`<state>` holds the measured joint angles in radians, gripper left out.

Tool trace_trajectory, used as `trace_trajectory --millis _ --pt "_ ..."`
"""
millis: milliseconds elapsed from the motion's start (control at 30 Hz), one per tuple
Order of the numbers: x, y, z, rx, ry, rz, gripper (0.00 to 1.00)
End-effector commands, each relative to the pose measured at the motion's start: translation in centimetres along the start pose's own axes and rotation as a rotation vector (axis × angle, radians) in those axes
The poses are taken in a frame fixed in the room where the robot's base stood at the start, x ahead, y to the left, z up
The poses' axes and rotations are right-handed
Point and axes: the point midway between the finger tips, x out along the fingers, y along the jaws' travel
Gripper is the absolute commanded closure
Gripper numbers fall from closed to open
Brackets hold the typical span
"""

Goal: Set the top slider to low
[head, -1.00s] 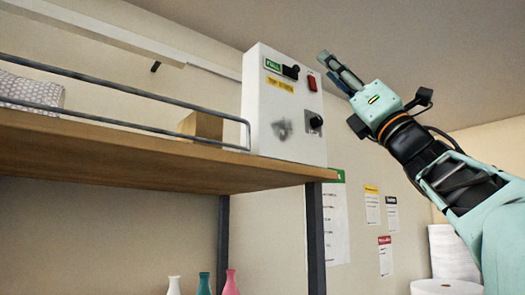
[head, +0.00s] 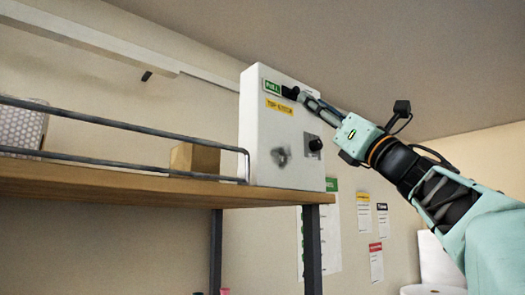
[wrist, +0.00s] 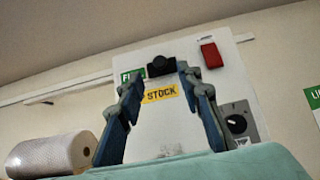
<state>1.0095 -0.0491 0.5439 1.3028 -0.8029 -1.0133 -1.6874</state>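A white control box (head: 262,140) stands at the right end of the wooden shelf. Its top slider has a black knob (head: 290,92), just right of a green label (head: 272,86) that reads like FULL. The knob also shows in the wrist view (wrist: 160,67). A yellow label (wrist: 160,93) with STOCK on it sits below the slider. My gripper (wrist: 160,76) is open, with its two blue fingers on either side of the knob in the wrist view. In the head view my gripper (head: 302,97) is at the box's upper right; contact with the knob cannot be told.
A red switch (wrist: 211,55) is right of the slider, hidden behind my gripper in the head view. A black dial (wrist: 237,124) sits lower right. A rail (head: 120,124) runs along the shelf (head: 110,182).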

Motion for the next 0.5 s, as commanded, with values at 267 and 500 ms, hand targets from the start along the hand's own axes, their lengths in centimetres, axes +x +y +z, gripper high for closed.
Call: trace_trajectory --millis 267,500 --pt "3.2 -0.1 0.4 0.003 0.001 -0.002 0.67" --pt "5.0 -0.1 0.2 0.003 0.000 -0.001 0.67"
